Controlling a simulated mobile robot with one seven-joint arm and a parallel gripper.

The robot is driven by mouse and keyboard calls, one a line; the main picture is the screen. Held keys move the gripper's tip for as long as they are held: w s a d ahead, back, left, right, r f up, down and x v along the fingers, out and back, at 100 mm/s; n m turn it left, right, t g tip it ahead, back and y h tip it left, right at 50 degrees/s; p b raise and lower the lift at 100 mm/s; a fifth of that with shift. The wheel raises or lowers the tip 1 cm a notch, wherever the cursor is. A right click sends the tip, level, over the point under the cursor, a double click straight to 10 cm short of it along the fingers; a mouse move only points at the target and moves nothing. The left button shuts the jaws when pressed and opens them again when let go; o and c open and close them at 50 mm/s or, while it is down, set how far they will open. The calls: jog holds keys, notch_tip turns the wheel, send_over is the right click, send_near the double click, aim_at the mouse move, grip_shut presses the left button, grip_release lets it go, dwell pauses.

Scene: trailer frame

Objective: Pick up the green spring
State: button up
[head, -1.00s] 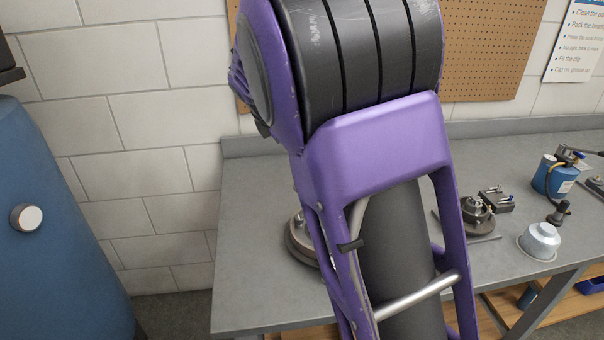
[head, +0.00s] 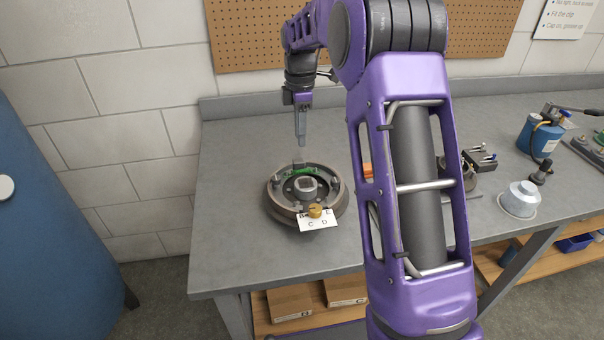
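The green spring (head: 298,172) lies in the back part of a round metal brake drum assembly (head: 335,213) on the grey workbench. My gripper (head: 301,140) points down above the back of the drum, a little above the spring and apart from it. Its fingers look narrow and are seen edge-on, so I cannot tell how far apart they are. A brass-coloured round part (head: 315,210) and a white lettered card (head: 318,222) are at the drum's front.
My purple arm hides the bench right of the drum, where part of an orange object (head: 367,170) shows. Farther right are a silver cup (head: 519,199), a small vise-like block (head: 480,160) and a blue canister (head: 538,136). The bench left of the drum is clear.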

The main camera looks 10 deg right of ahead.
aim_at(301, 164)
notch_tip(301, 164, down, 11)
jog(key=shift+w+d+r+b, duration=0.1)
jog(key=shift+w+d+b, duration=0.05)
jog(key=shift+b, duration=0.2)
jog(key=shift+c, duration=0.3)
grip_shut()
